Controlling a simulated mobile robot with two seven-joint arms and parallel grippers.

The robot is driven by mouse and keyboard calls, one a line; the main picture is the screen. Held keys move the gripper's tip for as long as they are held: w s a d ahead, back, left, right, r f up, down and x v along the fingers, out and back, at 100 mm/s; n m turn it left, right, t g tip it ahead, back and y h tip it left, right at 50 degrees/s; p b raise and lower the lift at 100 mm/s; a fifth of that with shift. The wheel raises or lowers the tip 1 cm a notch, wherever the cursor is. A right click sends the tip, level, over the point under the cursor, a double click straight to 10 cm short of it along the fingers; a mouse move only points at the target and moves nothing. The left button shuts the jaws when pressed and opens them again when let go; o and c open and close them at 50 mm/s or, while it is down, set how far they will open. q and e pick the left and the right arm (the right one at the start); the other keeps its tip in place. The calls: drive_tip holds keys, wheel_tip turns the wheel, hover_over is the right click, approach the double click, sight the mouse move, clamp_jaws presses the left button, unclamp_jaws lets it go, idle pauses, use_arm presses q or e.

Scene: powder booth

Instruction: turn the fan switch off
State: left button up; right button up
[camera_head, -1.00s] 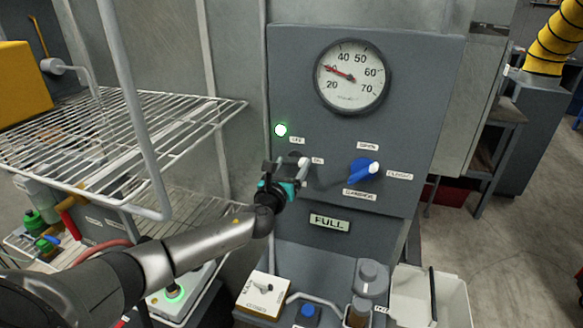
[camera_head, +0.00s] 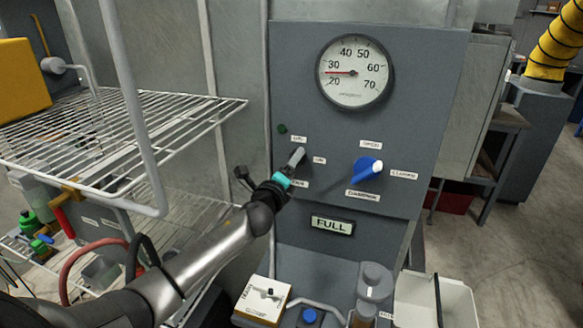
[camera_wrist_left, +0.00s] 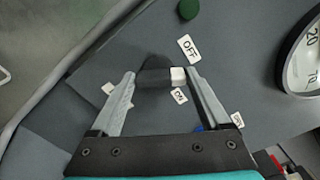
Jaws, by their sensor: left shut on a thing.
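The fan switch is a dark knob (camera_wrist_left: 153,74) with a white tip (camera_wrist_left: 178,76) in the left wrist view. The tip points right there, between the OFF label (camera_wrist_left: 189,48) and the ON label (camera_wrist_left: 180,96). My left gripper (camera_head: 292,168) reaches it from the lower left, turned, with one finger on each side of the knob, shut on it. In the head view the gripper mostly hides the knob. The small green lamp (camera_head: 282,129) above the switch is dark. My right gripper is not in view.
A blue knob (camera_head: 367,169) sits to the right on the same panel. A round gauge (camera_head: 355,73) above reads about 25. A wire rack (camera_head: 120,125) stands at the left, close to my arm. A small white switch box (camera_head: 262,300) is below.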

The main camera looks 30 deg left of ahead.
use_arm(q)
drive_tip(key=n, duration=0.6)
drive_tip(key=shift+a+f, duration=0.1)
idle(0.6)
drive_tip(key=o, duration=1.2)
drive_tip(key=shift+s, duration=0.1)
drive_tip(key=v, duration=1.5)
drive_tip(key=shift+s+b, duration=0.1)
drive_tip(key=shift+b, duration=0.2)
